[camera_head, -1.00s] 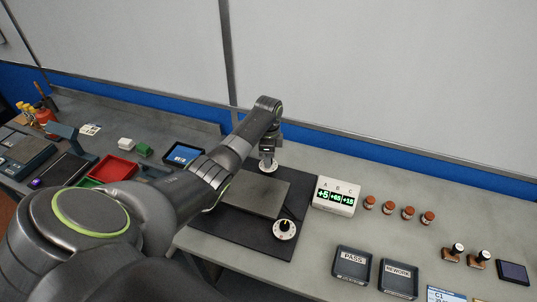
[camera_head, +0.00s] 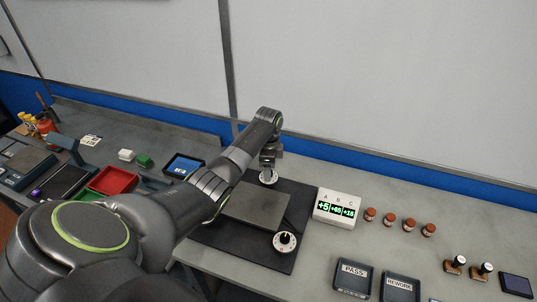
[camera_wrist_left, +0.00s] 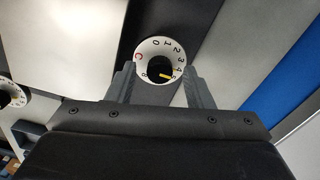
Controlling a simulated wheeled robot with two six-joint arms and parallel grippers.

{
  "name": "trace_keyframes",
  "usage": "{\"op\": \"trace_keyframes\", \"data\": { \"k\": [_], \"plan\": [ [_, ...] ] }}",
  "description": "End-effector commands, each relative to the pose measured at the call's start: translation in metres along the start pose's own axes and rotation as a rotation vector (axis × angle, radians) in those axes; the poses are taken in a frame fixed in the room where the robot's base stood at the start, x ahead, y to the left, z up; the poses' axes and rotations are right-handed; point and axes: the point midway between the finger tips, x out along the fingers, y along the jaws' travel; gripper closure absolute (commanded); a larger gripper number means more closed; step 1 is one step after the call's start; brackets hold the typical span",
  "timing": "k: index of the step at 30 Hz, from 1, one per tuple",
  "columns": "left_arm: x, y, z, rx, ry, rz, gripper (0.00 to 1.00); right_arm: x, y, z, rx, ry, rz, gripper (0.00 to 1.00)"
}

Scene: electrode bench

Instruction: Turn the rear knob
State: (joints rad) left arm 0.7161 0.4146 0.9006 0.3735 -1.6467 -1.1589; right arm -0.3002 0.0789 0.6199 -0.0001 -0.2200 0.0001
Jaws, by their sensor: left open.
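The rear knob (camera_head: 268,179) sits on a white dial at the back edge of the dark mat, mostly hidden by my left gripper (camera_head: 269,168) above it. In the left wrist view the rear knob (camera_wrist_left: 158,61) is a black knob with a yellow pointer, inside a white ring with black numbers and a red C. My right gripper is not in view.
The front knob (camera_head: 285,242) sits near the mat's front corner, beside a grey plate (camera_head: 255,208).

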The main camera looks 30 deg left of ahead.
Motion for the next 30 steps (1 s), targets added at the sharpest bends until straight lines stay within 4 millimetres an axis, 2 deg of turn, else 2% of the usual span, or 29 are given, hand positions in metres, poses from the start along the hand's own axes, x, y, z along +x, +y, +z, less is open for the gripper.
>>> {"op": "trace_keyframes", "data": {
  "k": [5,16,18,21,30],
  "plan": [
    [-0.025,-0.001,0.0,0.002,0.001,-0.006,0.53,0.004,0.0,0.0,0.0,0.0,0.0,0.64],
    [-0.116,-0.001,0.0,0.001,0.001,-0.007,0.53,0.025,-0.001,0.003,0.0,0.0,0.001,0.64],
    [-0.137,0.0,0.0,0.0,0.0,-0.001,0.53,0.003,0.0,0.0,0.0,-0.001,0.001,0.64],
    [-0.152,0.0,0.0,0.0,-0.001,0.0,0.53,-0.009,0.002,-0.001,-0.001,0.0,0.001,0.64],
    [-0.169,0.0,0.0,0.0,-0.001,0.001,0.53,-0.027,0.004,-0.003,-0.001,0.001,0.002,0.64]
  ]
}}
